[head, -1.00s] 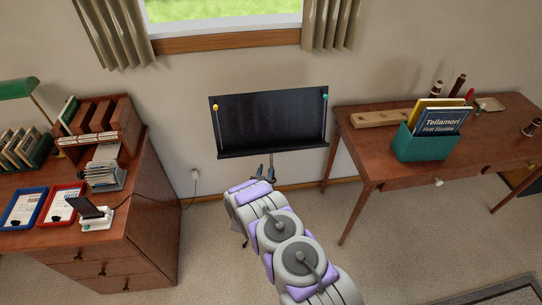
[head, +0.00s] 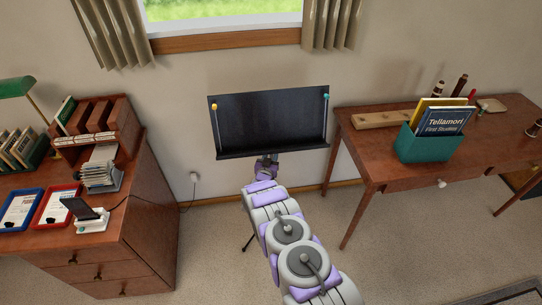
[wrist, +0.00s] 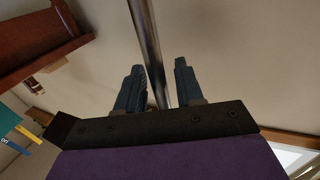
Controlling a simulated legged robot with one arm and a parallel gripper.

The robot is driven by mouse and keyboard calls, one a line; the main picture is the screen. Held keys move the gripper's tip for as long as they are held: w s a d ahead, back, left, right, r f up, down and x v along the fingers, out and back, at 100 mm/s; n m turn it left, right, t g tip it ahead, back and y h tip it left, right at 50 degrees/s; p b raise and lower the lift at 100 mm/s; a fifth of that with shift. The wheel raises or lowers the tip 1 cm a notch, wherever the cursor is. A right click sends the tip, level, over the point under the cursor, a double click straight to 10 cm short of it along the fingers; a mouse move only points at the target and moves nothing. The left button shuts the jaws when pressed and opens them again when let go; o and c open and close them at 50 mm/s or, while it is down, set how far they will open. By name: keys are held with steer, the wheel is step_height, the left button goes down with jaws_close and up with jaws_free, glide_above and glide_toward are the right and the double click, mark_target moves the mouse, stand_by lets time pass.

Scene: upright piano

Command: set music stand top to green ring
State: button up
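The black music stand top (head: 270,118) stands tilted near the wall in the head view, with a yellow-tipped clip at its left and a teal-tipped one at its right. My gripper (head: 266,164) is just below its lower edge, partly hidden by my arm. In the wrist view my gripper (wrist: 159,68) has its two dark fingers apart. The stand's metal shaft (wrist: 146,40) shows between them, nearer the left finger, with a gap to the right finger. I cannot tell whether it touches. I see no green ring in either view.
A brown desk (head: 140,215) with books, trays and a phone stand is at the left. A wooden table (head: 370,160) with a teal book box (head: 420,147) is at the right. A stand leg (head: 248,241) shows beside my arm. Carpet between the furniture is clear.

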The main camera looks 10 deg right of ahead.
steer(key=shift+c, duration=0.2)
jaws_close()
stand_by(0.3)
